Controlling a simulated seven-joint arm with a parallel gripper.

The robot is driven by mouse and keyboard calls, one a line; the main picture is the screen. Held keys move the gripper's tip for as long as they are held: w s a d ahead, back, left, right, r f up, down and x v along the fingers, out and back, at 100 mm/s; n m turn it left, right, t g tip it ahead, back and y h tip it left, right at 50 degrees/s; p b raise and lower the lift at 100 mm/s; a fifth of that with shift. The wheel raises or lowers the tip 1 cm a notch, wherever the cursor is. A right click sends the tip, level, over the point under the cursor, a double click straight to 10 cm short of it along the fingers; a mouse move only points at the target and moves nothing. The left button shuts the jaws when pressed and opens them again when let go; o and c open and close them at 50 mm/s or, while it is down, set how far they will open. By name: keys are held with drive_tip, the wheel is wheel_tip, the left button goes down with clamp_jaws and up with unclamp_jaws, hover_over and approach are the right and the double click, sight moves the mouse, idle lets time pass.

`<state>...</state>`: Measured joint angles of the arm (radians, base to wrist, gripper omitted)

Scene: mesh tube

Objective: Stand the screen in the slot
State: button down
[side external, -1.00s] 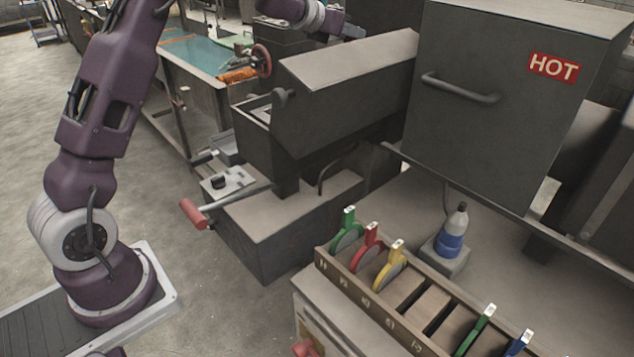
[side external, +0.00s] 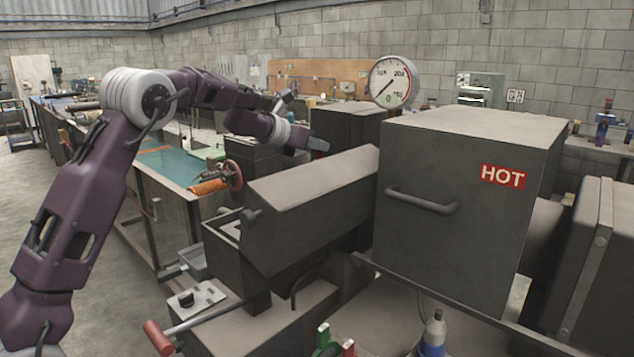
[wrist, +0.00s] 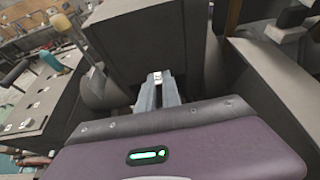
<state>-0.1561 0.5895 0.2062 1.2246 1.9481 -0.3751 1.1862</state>
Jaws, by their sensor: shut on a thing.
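My gripper (wrist: 158,92) is shut on a small piece with a white tip (wrist: 156,76), seen between the fingers in the wrist view. It looks like the tagged end of the screen; the rest is hidden. In the side view my gripper (side external: 312,143) is high at the back, beyond the sloped dark box, and its fingers are too small to read. The tops of a green screen handle (side external: 323,338) and a red one (side external: 347,347) show at the bottom edge. The slotted rack and its empty slot are out of the side view.
A big dark box marked HOT (side external: 455,200) and a sloped dark box (side external: 315,205) stand between my gripper and the handles. A dial gauge (side external: 391,82) rises behind. A red-gripped lever (side external: 158,338) juts out front left. A blue-and-white bottle (side external: 433,335) stands front right.

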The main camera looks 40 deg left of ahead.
wheel_tip(320, 180, down, 8)
drive_tip(key=shift+r, duration=0.1)
drive_tip(key=c, duration=1.5)
unclamp_jaws()
drive_tip(key=shift+c, duration=0.2)
drive_tip(key=v, duration=0.6)
drive_tip(key=shift+s+a, duration=0.1)
drive_tip(key=shift+s, duration=0.4)
drive_tip(key=shift+c, duration=1.1)
